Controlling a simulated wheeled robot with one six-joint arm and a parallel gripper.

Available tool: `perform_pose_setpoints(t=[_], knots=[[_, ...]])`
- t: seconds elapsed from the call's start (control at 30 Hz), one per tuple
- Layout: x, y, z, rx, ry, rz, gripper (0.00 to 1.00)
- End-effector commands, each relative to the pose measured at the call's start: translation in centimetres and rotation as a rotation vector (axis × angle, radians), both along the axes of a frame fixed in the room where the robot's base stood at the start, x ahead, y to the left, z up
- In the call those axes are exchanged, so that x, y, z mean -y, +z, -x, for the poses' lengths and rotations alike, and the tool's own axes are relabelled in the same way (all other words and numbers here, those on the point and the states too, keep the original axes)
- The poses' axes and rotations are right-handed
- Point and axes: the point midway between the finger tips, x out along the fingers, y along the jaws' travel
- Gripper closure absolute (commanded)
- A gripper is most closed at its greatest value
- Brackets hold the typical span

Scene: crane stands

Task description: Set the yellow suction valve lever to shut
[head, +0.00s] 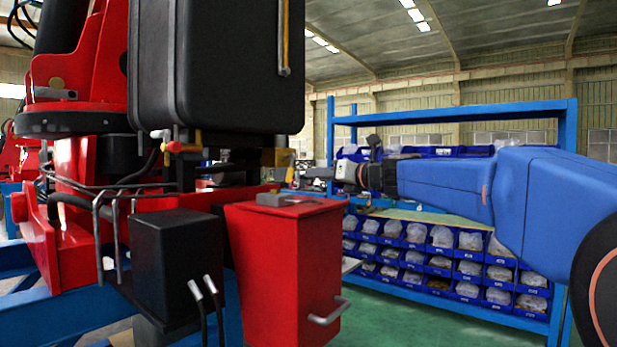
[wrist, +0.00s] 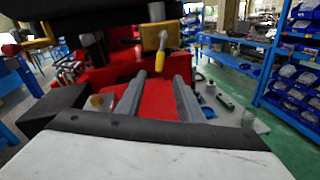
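The yellow lever (wrist: 160,54) hangs down, slightly tilted, from a yellow-brown valve block (wrist: 151,38) in the wrist view, under the dark tank. In the head view the valve block (head: 281,157) shows at the tank's lower right edge, with the lever small and hard to make out beside it. My gripper (wrist: 158,82) is open, its two grey fingers apart with nothing held between them. The lever appears beyond the fingertips, roughly in line with the gap; I see no contact. In the head view my gripper (head: 312,178) is just right of the valve block.
The black tank (head: 215,65) overhangs the valve. A red box (head: 285,265) with a grey handle stands below, and a black box (head: 176,255) is to its left. Blue shelving (head: 450,108) with several bins stands behind my arm. Green floor (head: 410,322) is clear at the right.

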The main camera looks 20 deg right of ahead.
Motion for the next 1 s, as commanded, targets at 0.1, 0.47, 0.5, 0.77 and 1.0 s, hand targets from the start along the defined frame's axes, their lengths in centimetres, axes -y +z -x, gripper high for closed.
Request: perform_pose_setpoints(t=[0.1,0.47,0.5,0.77,1.0], knots=[[0.8,0.1,1.5,0.001,-0.002,0.001,0.66],[1.3,0.1,2.8,0.0,0.0,-0.001,0.66],[1.3,0.1,2.8,0.0,0.0,-0.001,0.66],[1.0,-0.4,2.4,0.003,-0.006,0.063,1.0],[0.0,-3.1,0.0,0.072,-0.05,0.574,1.0]])
